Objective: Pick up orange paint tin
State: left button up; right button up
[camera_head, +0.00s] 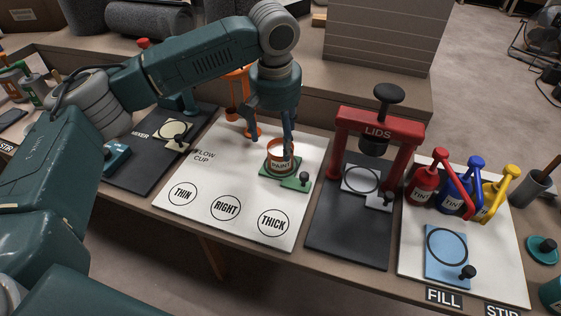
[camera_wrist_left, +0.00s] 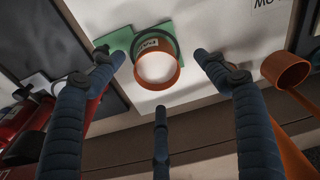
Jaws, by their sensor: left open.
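The orange paint tin (camera_head: 281,158) stands upright on a green holder (camera_head: 296,184) on the white flow cup board (camera_head: 241,208). It is open at the top with a pale inside, and its label reads PAINT. My left gripper (camera_head: 272,128) is open just above and behind the tin. In the left wrist view the tin (camera_wrist_left: 156,68) lies between and beyond the spread fingers (camera_wrist_left: 160,80), apart from them, with nothing held. My right gripper is not in view.
An orange flow cup stand (camera_head: 240,100) is left of the gripper. The red LIDS press (camera_head: 378,130) stands to the right. Red (camera_head: 424,182), blue and yellow tint bottles are further right. The mixer mat (camera_head: 150,160) is on the left.

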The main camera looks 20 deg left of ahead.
aim_at(280, 154)
pick_arm(q)
jog(key=shift+w+f, duration=0.15)
jog(key=shift+f, duration=0.8)
jog(key=shift+f+b, duration=0.3)
jog(key=shift+f, duration=0.05)
jog(key=f, duration=0.1)
jog(key=f+b, duration=0.1)
jog(key=f, duration=0.1)
jog(key=shift+w+d+f, duration=0.25)
jog(key=shift+f, duration=0.05)
jog(key=shift+f+b, duration=0.3)
jog(key=shift+f, duration=0.1)
jog(key=c, duration=1.4)
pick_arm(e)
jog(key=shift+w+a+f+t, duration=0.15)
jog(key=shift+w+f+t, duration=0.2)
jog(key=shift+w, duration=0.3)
